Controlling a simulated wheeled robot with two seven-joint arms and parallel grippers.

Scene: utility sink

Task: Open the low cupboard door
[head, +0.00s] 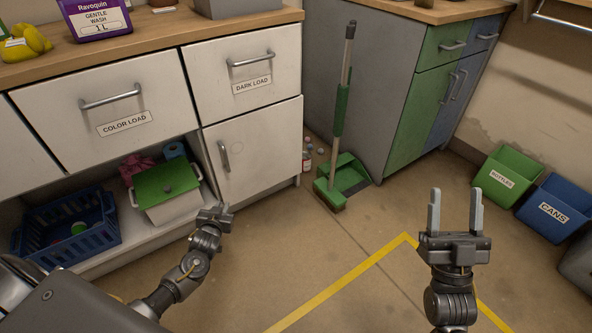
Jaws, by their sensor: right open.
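The low white cupboard door (254,149) is under the drawer labelled DARK LOAD. It looks shut, flush with its frame. Its short upright metal handle (224,156) is near the door's left edge. My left gripper (215,209) is below and in front of the door's lower left corner, apart from the handle in the picture. Its fingers are foreshortened, so I cannot tell whether they are apart. My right gripper (455,211) points upward over the floor at the right, open and empty, far from the door.
An open shelf left of the door holds a blue basket (64,244) and a green-lidded box (166,190). A broom (342,110) and dustpan (352,178) stand right of the door, near small bottles (307,160). The floor (290,250) in front is clear. Bins (508,176) stand far right.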

